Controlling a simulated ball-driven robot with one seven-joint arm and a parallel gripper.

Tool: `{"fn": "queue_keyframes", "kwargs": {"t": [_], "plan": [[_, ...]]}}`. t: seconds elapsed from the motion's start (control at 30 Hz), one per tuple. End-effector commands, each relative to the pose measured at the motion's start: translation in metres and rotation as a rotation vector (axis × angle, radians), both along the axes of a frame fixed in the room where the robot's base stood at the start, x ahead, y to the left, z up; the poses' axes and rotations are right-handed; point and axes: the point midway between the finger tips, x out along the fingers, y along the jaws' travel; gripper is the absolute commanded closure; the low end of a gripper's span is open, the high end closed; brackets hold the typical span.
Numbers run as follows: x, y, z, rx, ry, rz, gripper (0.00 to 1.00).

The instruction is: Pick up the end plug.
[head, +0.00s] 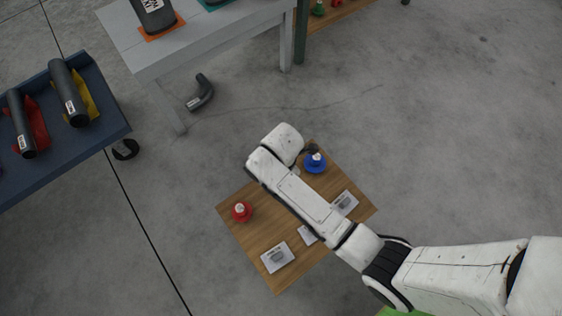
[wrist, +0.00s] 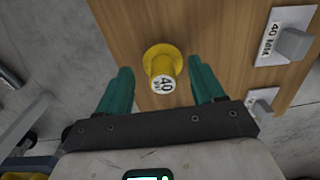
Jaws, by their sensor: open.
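In the wrist view a yellow plug (wrist: 162,62) with a round flange and a white cap marked 40 stands on the wooden board. My gripper (wrist: 160,68) is open and empty, with its two green fingers to the left and right of the plug in the picture. Whether the fingers are level with the plug or above it, I cannot tell. In the head view my arm hides the yellow plug. A red plug (head: 241,210) and a blue plug (head: 316,161) stand on the same wooden board (head: 245,240), either side of my arm.
White cards with grey pieces lie on the board, at front (head: 277,257) and right (head: 345,203); one card (wrist: 293,42) reads 40 MM. A grey table (head: 200,45) stands behind. A blue cart (head: 60,150) with dark pipes is at left. Open floor lies right.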

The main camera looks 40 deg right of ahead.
Motion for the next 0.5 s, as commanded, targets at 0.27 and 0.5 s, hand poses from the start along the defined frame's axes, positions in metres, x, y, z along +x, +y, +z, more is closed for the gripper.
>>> {"fn": "queue_keyframes", "kwargs": {"t": [0.27,0.5], "plan": [[-0.002,0.004,-0.039,0.0,0.001,-0.001,0.32],[-0.002,0.004,-0.038,0.0,0.0,-0.001,0.32]]}}
